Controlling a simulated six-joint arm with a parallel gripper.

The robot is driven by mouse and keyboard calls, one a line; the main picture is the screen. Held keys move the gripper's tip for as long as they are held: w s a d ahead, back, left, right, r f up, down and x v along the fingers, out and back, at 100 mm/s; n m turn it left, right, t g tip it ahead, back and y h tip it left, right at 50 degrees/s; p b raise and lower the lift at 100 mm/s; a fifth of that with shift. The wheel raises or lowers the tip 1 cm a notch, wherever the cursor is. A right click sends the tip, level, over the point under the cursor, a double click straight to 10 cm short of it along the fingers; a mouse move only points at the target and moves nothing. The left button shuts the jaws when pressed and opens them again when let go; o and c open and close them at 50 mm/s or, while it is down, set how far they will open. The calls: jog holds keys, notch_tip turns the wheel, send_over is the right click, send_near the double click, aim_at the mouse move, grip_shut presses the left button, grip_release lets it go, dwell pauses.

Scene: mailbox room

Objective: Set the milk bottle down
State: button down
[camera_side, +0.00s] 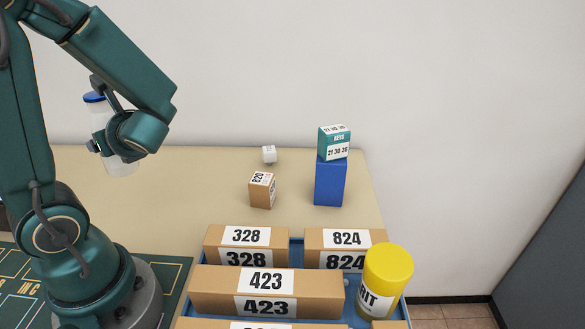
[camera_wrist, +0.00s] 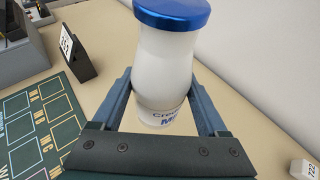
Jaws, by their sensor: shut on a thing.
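The milk bottle is white with a blue cap and shows large in the wrist view (camera_wrist: 162,70), upright between my fingers. In the side view the milk bottle (camera_side: 120,165) is partly hidden behind my arm. My gripper (camera_wrist: 165,105) is shut around the bottle's body; in the side view my gripper (camera_side: 108,143) is at the left, over the beige table (camera_side: 150,200). I cannot tell whether the bottle's base touches the table.
A green patterned mat (camera_wrist: 40,125) lies left, with a dark block labelled 252 (camera_wrist: 75,55) beyond it. A small white cube (camera_side: 269,154), box 820 (camera_side: 262,190) and a blue block (camera_side: 330,182) under a teal KEYS box (camera_side: 334,142) stand right. Labelled boxes and a yellow-lidded jar (camera_side: 387,275) are in front.

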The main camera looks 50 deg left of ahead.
jog(key=w+a+t, duration=0.1)
jog(key=w+a, duration=0.6)
jog(key=w, duration=0.6)
jog(key=shift+m, duration=0.4)
jog(key=shift+w+d+f, duration=0.75)
jog(key=shift+w+f, duration=0.85)
jog(key=shift+f, duration=0.15)
jog(key=shift+w+d+f, duration=0.7)
jog(key=shift+w+f, duration=0.9)
jog(key=shift+f, duration=0.2)
jog(key=shift+w+d+f, duration=0.75)
jog(key=shift+w+f, duration=0.85)
jog(key=shift+f, duration=0.15)
jog(key=shift+f, duration=0.1)
grip_release()
jog(key=shift+f, duration=0.1)
